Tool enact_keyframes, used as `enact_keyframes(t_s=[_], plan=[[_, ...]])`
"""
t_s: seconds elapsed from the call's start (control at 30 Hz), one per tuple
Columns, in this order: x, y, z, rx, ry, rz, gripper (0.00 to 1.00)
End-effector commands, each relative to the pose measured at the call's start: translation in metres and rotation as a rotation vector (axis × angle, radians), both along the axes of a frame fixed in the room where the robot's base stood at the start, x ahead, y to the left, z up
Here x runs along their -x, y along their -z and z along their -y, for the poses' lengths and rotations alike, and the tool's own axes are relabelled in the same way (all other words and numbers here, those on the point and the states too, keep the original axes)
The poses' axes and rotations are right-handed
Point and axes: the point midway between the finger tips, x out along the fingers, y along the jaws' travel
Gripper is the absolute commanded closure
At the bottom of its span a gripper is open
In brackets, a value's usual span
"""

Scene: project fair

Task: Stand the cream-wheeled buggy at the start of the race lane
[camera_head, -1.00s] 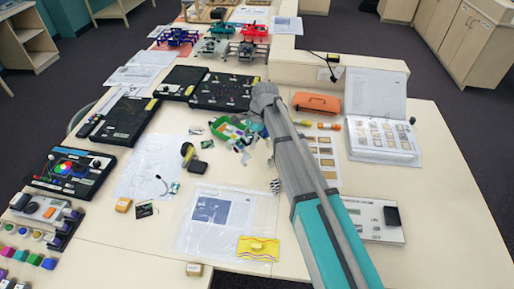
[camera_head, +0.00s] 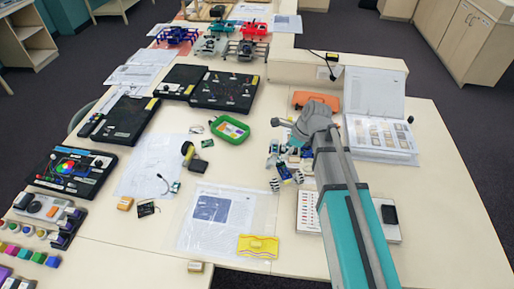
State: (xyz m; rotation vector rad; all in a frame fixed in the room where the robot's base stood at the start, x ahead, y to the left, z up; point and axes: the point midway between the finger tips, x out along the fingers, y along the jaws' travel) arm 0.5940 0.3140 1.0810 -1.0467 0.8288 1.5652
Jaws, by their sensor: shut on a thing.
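My gripper (camera_head: 279,154) is on the right-middle of the table, partly hidden by my own arm. It is shut on a small blue-and-pale buggy (camera_head: 285,171), low over the table or touching it; I cannot tell which. The arm and fingers cover much of the buggy, and its wheel colour is too small to make out. The lane itself is mostly hidden under my arm.
A green tray (camera_head: 246,137) lies to the left of my gripper. An orange case (camera_head: 316,97) and an open binder (camera_head: 382,148) are behind and to the right. A plastic-covered sheet (camera_head: 225,249) and a yellow wavy piece (camera_head: 258,246) lie in front. Black boards stand left.

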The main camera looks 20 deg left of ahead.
Motion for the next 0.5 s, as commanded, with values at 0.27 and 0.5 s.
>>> enact_keyframes(t_s=[0.27,0.5], plan=[[-0.006,0.004,-0.006,0.0,-0.004,-0.001,0.81],[-0.034,0.021,-0.026,0.0,-0.005,0.0,0.81]])
